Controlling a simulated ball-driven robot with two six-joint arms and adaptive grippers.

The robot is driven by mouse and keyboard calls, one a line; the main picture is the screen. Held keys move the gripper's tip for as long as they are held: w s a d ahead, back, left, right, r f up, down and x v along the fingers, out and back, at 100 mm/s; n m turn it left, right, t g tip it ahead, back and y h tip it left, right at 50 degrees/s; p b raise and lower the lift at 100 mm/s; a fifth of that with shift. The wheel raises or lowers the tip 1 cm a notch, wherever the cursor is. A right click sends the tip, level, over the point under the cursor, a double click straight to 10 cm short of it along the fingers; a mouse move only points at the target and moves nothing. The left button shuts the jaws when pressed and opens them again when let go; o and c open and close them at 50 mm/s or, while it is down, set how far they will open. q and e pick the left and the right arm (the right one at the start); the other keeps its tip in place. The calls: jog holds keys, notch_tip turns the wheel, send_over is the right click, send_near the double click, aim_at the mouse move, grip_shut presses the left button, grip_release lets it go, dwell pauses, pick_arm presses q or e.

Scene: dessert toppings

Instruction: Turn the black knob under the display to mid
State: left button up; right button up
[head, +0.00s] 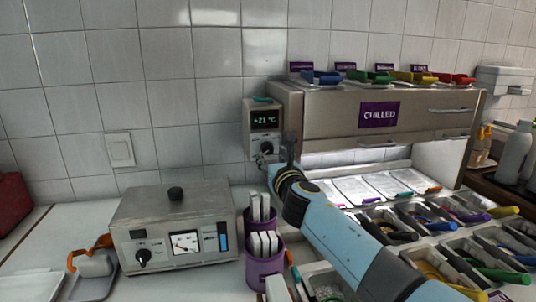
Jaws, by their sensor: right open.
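The wall controller has a dark display (266,119) with green characters that seem to read +21 °C. The black knob (266,147) sits on the controller's front below the display. Its pointer direction is too small to tell. My right arm comes in from the lower right, and my right gripper (277,156) is open just right of and below the knob. The dark fingers are small, and I cannot tell whether they touch the knob. My left gripper is not in view.
A chilled cabinet (335,114) stands right of the controller. Below left is a metal box with a gauge (186,241) and its own black knob (143,255). Purple cups (264,272) stand beside it. Topping bins with coloured scoops (465,214) fill the right.

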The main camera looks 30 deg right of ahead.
aim_at(269, 150)
jog(key=b+x, duration=0.1)
jog(key=x, duration=0.4)
jog(key=shift+w+d+f, duration=0.1)
jog(key=shift+d, duration=0.05)
jog(key=shift+c, duration=0.2)
jog(key=c, duration=0.5)
grip_shut()
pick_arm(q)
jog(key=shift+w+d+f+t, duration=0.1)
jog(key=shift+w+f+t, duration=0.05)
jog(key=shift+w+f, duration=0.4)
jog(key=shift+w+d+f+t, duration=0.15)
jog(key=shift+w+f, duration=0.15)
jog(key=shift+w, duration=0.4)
